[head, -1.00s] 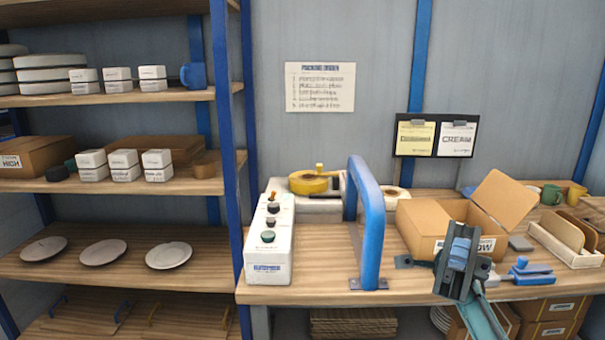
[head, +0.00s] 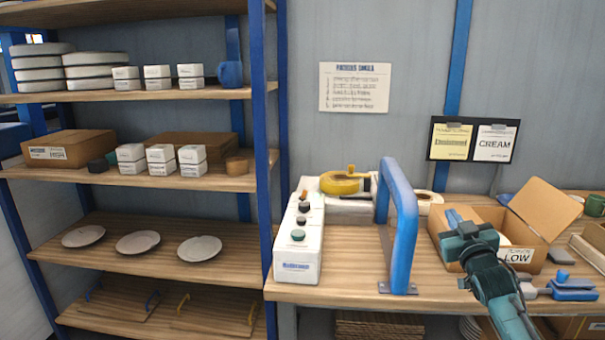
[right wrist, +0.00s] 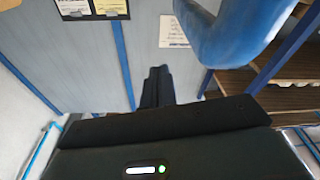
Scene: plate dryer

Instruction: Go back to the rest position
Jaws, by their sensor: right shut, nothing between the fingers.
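My right gripper (head: 454,219) is at the right of the head view, in front of the open cardboard box marked LOW (head: 515,255) and to the right of the blue upright handle frame (head: 403,225). Its fingers are together with nothing between them. In the right wrist view the shut fingers (right wrist: 157,87) point at the grey wall, and the blue frame (right wrist: 225,35) looms close at the upper right. My left gripper is in neither view.
Shelves with plates (head: 138,243), white boxes (head: 160,160) and a blue mug (head: 230,73) fill the left. A blue tool (head: 575,287) lies at the bench's right.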

